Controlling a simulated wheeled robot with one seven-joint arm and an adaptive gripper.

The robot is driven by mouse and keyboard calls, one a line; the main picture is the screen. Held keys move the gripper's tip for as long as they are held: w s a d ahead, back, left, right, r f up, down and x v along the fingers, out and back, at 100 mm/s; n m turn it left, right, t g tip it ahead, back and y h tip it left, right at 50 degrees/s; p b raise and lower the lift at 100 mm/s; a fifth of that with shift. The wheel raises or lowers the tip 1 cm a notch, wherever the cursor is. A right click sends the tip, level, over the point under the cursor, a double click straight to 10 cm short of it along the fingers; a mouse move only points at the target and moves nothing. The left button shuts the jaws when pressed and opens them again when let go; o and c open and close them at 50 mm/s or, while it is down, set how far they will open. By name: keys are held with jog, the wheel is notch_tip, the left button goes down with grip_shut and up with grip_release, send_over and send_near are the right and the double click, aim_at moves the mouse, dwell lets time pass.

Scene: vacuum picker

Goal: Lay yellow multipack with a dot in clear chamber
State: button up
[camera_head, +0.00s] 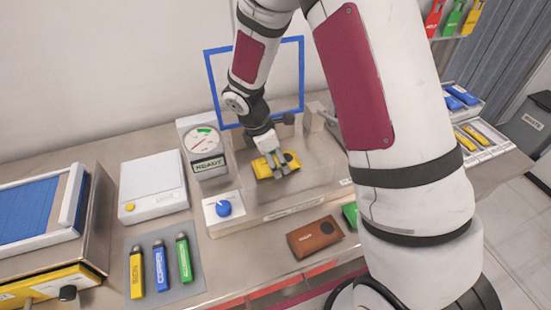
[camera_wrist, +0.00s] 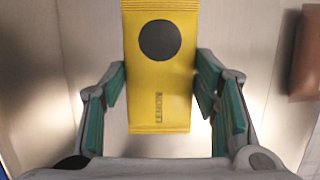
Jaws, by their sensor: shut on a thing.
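The yellow multipack (camera_head: 264,169) has a large dark dot and shows upright in the wrist view (camera_wrist: 160,85), with small print near its lower end. My gripper (camera_head: 274,160) is shut on it; in the wrist view the teal finger pads (camera_wrist: 161,80) stand at its left and right sides. In the head view, pack and gripper are within the outline of the clear chamber (camera_head: 315,178). I cannot tell whether the pack touches the chamber floor. The chamber's blue-framed lid (camera_head: 303,65) stands raised behind.
A gauge box (camera_head: 203,140) marked READY and a blue knob (camera_head: 223,208) stand left of the chamber. A brown pack (camera_head: 315,238) lies in front, also in the wrist view (camera_wrist: 306,55). Yellow, blue and green tools (camera_head: 160,266) lie on a grey mat. My arm hides the right side.

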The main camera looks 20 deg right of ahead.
jog(key=shift+f, duration=0.15)
jog(key=o, duration=1.3)
jog(key=b+v, duration=0.1)
jog(key=v, duration=1.1)
jog(key=s+d+r+m+t+y, duration=0.1)
jog(key=s+d+r+m+t, duration=0.15)
jog(key=s+r+m, duration=0.8)
jog(key=shift+s+d+r+m+t+y, duration=0.2)
jog(key=shift+s+r+m+t+y, duration=0.25)
jog(key=shift+s+r+m, duration=1.1)
jog(key=shift+s+d+r+m+t+y, duration=0.15)
jog(key=shift+s+r+m+t+y, duration=0.5)
jog(key=shift+s, duration=1.5)
jog(key=shift+s+d+r+m+t+y, duration=0.1)
jog(key=shift+s+d+r+m+t, duration=0.2)
jog(key=shift+s+r+m, duration=1.15)
jog(key=shift+s+a+f, duration=0.1)
jog(key=shift+s+f, duration=0.2)
jog(key=shift+s, duration=0.1)
